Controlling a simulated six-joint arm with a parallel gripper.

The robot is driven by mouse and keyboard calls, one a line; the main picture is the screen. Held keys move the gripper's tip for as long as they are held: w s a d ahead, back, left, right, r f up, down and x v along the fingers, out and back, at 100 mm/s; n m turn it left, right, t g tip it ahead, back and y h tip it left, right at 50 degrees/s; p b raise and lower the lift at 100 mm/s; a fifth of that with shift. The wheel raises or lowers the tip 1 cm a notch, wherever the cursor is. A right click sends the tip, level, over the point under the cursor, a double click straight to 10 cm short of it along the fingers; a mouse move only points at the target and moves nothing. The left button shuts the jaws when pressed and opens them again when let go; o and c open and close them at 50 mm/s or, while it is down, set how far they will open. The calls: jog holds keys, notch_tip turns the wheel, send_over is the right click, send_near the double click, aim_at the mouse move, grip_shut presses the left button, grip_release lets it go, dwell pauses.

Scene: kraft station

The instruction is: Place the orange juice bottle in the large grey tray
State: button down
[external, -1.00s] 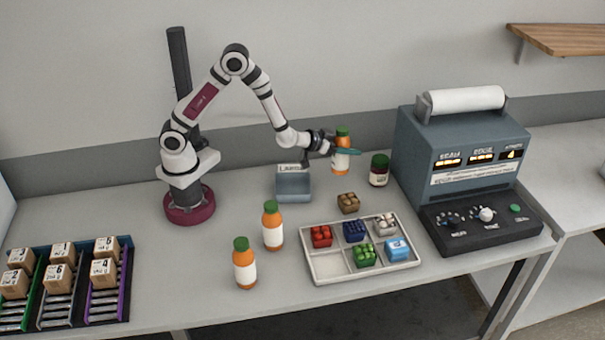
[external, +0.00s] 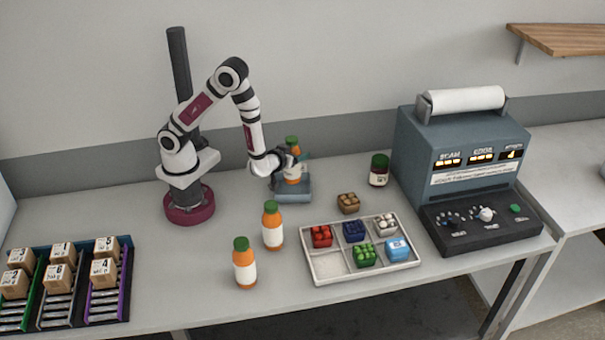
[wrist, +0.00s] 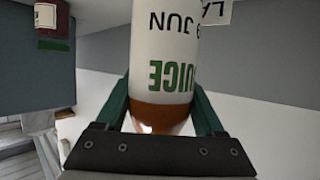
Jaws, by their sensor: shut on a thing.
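My gripper (external: 288,162) is shut on an orange juice bottle (external: 292,174) with a green cap and white label. It holds the bottle upright in front of or above the small blue-grey bin; whether they touch is unclear. In the wrist view the two fingers (wrist: 162,112) press on both sides of the bottle (wrist: 165,55), whose label looks upside down. Two more orange juice bottles stand on the table, one (external: 272,228) behind the other (external: 244,264). The large grey tray (external: 330,265) lies right of them, its front-left compartment empty.
The tray holds red, blue, white, green and light-blue punnets or boxes. A brown punnet (external: 348,203) sits behind it. The small bin (external: 293,194) is under the held bottle. A dark jar (external: 379,170) and a scanner machine (external: 465,170) stand right. Boxed racks (external: 65,300) are far left.

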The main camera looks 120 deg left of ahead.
aim_at(296, 166)
notch_tip(296, 166, down, 5)
jog(key=shift+r, duration=0.15)
grip_release()
jog(key=s+v, duration=0.1)
jog(key=v, duration=1.1)
jog(key=shift+w, duration=0.45)
